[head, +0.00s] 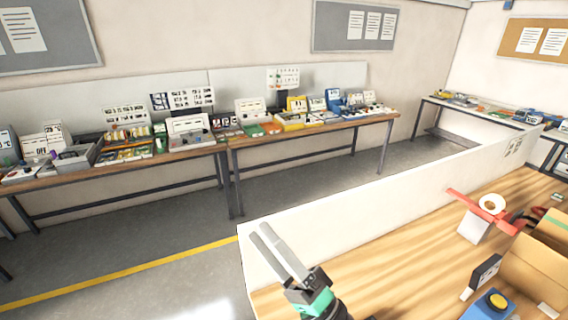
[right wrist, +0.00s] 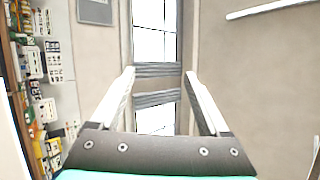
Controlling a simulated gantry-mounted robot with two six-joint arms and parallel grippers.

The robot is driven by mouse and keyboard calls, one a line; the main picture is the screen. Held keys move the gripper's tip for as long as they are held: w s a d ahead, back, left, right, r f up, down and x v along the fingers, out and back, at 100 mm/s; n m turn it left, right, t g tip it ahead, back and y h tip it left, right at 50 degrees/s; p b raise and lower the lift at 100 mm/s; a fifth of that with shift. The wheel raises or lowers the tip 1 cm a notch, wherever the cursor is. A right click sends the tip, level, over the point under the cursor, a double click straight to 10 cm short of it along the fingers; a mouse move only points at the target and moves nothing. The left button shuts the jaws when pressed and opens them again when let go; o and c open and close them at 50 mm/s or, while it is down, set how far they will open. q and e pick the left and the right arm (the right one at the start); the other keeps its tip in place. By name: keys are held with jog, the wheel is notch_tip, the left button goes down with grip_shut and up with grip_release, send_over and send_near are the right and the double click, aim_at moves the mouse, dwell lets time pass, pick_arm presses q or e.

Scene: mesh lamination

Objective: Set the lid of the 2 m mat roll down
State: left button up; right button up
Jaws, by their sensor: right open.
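My right gripper (head: 259,233) is in the head view at the lower middle, above the near-left corner of the wooden bench and in front of its white side panel. Its two long grey fingers point up and to the left. In the right wrist view the right gripper (right wrist: 161,72) has its fingers well apart, with nothing between them. The room wall and a window show behind it. My left gripper is in neither view. I cannot make out the 2 m mat roll or its lid in either view.
The wooden bench (head: 400,262) has a low white panel (head: 390,205) along its far side. Laden tables (head: 300,135) line the wall.

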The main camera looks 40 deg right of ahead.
jog(key=s+a+r+n+t+h, duration=0.1)
jog(key=s+r+n, duration=0.2)
jog(key=r+n, duration=0.4)
jog(key=s+a+r+n+t, duration=0.1)
jog(key=r+n, duration=0.7)
jog(key=r, duration=1)
jog(key=s+t, duration=0.1)
jog(key=s, duration=0.1)
jog(key=shift+s+h, duration=0.35)
jog(key=shift+h, duration=0.05)
jog(key=shift+r, duration=0.1)
